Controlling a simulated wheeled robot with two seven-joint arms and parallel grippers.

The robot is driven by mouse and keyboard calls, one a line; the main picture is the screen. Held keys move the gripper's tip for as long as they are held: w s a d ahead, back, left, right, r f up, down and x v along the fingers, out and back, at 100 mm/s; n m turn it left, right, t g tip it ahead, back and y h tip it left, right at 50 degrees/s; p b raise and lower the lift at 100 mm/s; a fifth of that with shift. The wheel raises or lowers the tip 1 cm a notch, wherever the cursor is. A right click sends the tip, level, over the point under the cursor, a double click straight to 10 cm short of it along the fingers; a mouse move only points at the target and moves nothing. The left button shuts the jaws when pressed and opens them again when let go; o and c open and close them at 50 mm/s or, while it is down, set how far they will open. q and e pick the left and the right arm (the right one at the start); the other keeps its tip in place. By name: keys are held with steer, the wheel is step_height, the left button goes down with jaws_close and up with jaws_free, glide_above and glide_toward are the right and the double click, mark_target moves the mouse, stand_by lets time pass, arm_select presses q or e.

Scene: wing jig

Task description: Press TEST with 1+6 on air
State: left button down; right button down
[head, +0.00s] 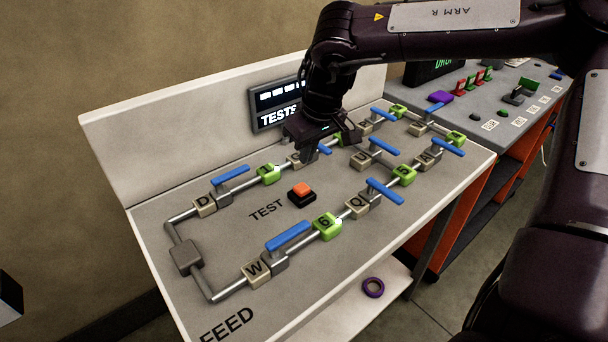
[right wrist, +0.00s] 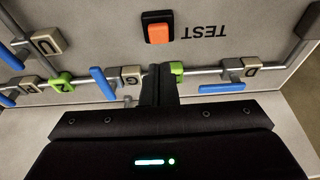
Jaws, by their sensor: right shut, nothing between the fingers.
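The orange TEST button (head: 301,192) sits on a black base on the sloping grey panel; it also shows in the right wrist view (right wrist: 159,32). My right gripper (head: 312,155) is shut and empty over the upper pipe row, beyond the button. In the right wrist view its fingers (right wrist: 160,82) are between the valve G (right wrist: 131,75) and a green block (right wrist: 176,70); contact is unclear. The green block 6 (head: 326,226) is on the lower pipe. Valve levers D (head: 231,172) and W (head: 288,235) lie along the pipe; lever Q (head: 384,191) crosses it. My left gripper is not seen.
A display (head: 277,103) reading TESTS is partly hidden by my arm. Other blue levers (head: 447,147) and green blocks (head: 403,175) stand along the pipes. A purple ring (head: 373,287) lies on the lower shelf. A second console (head: 500,105) stands at right.

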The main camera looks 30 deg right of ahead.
steer(key=p, duration=0.1)
glide_above(301, 187)
steer(key=f, duration=0.4)
steer(key=s+f, duration=0.1)
steer(key=f, duration=0.1)
steer(key=shift+d+f, duration=0.1)
steer(key=shift+f, duration=0.05)
steer(key=shift+f+p, duration=0.3)
steer(key=shift+f, duration=0.55)
